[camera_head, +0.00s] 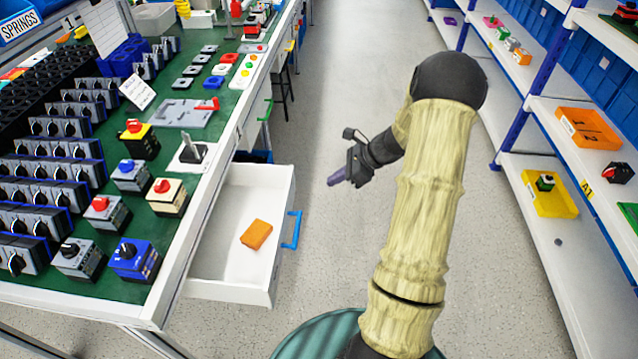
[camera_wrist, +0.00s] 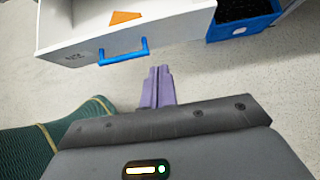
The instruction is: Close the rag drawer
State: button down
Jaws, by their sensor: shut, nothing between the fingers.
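The white rag drawer (camera_head: 225,281) is pulled out from under the green-topped workbench in the head view. An orange rag (camera_head: 256,234) lies inside it. The drawer has a blue handle (camera_head: 291,230) on its front. My gripper (camera_head: 335,180) is shut and empty, out over the aisle to the right of the drawer, apart from it. In the wrist view, my gripper (camera_wrist: 157,72) has its purple fingers together just below and right of the blue handle (camera_wrist: 123,53). The drawer front (camera_wrist: 75,52) and part of the orange rag (camera_wrist: 125,17) show above it.
The workbench (camera_head: 190,230) carries several rotary switches on the left. A blue bin (camera_wrist: 243,20) is right of the drawer in the wrist view. A shelf rack (camera_head: 545,110) with orange and yellow trays stands on the right. The grey aisle floor (camera_head: 345,80) is clear.

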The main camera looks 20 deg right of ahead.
jog(key=b, duration=0.2)
send_near(289, 197)
notch_tip(289, 197, down, 4)
jog(key=a, duration=0.1)
jog(key=w+a, duration=0.1)
jog(key=a, duration=0.1)
jog(key=shift+w+r, duration=0.1)
jog(key=shift+w, duration=0.05)
jog(key=shift+w+a, duration=0.25)
jog(key=shift+a, duration=0.15)
jog(key=shift+w, duration=0.1)
